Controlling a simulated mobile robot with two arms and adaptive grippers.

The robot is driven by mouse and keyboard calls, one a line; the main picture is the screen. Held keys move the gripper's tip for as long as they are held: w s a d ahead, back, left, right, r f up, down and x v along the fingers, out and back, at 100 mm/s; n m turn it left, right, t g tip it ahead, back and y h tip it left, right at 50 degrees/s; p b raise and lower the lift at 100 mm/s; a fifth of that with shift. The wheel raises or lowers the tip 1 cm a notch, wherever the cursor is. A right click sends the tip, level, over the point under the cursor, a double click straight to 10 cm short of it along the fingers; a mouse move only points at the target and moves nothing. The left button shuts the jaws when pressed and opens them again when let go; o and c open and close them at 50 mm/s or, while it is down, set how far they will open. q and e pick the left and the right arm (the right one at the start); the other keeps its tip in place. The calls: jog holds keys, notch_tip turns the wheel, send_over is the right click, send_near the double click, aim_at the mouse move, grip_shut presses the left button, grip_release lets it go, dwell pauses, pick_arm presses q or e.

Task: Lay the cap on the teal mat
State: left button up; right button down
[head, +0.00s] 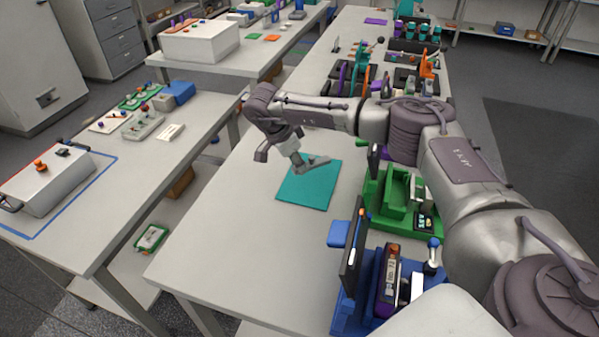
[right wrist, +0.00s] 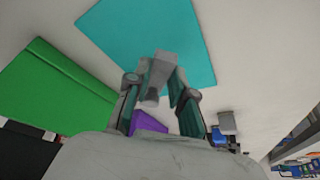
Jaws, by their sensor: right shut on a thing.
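The teal mat (head: 310,192) lies flat on the long light table, and it also shows at the top of the right wrist view (right wrist: 112,32). My right gripper (head: 298,160) reaches in over the far part of the mat, pointing down. In the right wrist view its fingers (right wrist: 160,82) are closed on a small grey piece, the cap (right wrist: 165,64), seen against the mat. Whether the cap touches the mat or hangs just above it I cannot tell. My left gripper is out of view.
A green fixture (head: 395,200) and a blue fixture with a dark screen (head: 352,245) stand right of the mat. Several devices line the table's far right edge. The table is bare left of and in front of the mat. A separate bench (head: 110,195) stands at left.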

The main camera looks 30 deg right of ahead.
jog(key=shift+f+p, duration=0.35)
jog(key=shift+f, duration=1.65)
jog(key=c, duration=1)
grip_release()
jog(key=shift+r, duration=0.1)
jog(key=b+v, duration=0.3)
jog(key=v, duration=0.9)
